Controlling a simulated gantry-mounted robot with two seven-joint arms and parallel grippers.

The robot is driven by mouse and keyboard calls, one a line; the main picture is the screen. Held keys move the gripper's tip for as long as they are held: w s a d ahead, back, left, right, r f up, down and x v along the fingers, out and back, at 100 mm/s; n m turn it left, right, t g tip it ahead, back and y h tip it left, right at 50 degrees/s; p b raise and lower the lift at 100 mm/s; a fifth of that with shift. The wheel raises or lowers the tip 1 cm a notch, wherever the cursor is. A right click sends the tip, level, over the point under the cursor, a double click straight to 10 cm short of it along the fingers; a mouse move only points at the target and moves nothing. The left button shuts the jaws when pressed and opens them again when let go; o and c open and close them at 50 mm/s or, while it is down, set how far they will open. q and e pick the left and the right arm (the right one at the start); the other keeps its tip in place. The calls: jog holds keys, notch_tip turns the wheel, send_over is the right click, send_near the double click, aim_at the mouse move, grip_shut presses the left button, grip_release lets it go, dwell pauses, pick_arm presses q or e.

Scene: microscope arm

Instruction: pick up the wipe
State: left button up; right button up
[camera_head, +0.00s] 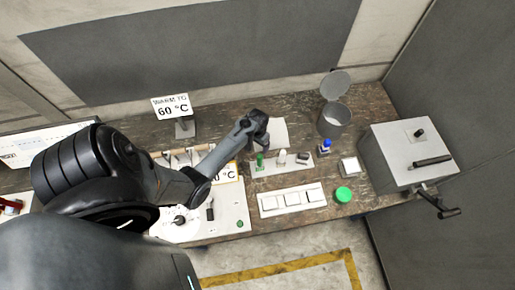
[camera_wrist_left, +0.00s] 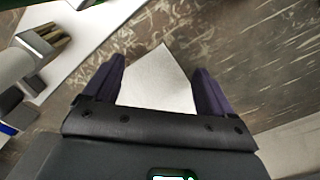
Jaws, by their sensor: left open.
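The wipe is a thin white sheet (camera_head: 279,132) lying on the brown streaked bench, partly hidden behind my left gripper in the head view. In the left wrist view the wipe (camera_wrist_left: 158,82) shows between the two dark fingers, one corner pointing away from the palm. My left gripper (camera_head: 260,124) is over the near left part of the wipe. Its fingers (camera_wrist_left: 160,68) are apart, one on each side of the sheet. Whether they touch the sheet or the bench I cannot tell. My right gripper is not in view.
A rack (camera_head: 274,169) of small capped bottles stands just in front of the wipe. A blue-capped bottle (camera_head: 325,148) and an open lidded bin (camera_head: 334,120) stand to the right. A 60 °C sign (camera_head: 172,108) is to the left, and a grey box (camera_head: 410,155) far right.

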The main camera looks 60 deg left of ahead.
pick_arm(q)
jog(key=shift+f+b, duration=0.4)
jog(key=shift+f, duration=0.85)
jog(key=shift+f, duration=0.1)
grip_shut()
dwell(0.4)
notch_tip(320, 180, up, 7)
jog(key=p, duration=0.6)
notch_tip(320, 180, up, 5)
jog(key=shift+r+b, duration=0.1)
jog(key=shift+b, duration=0.25)
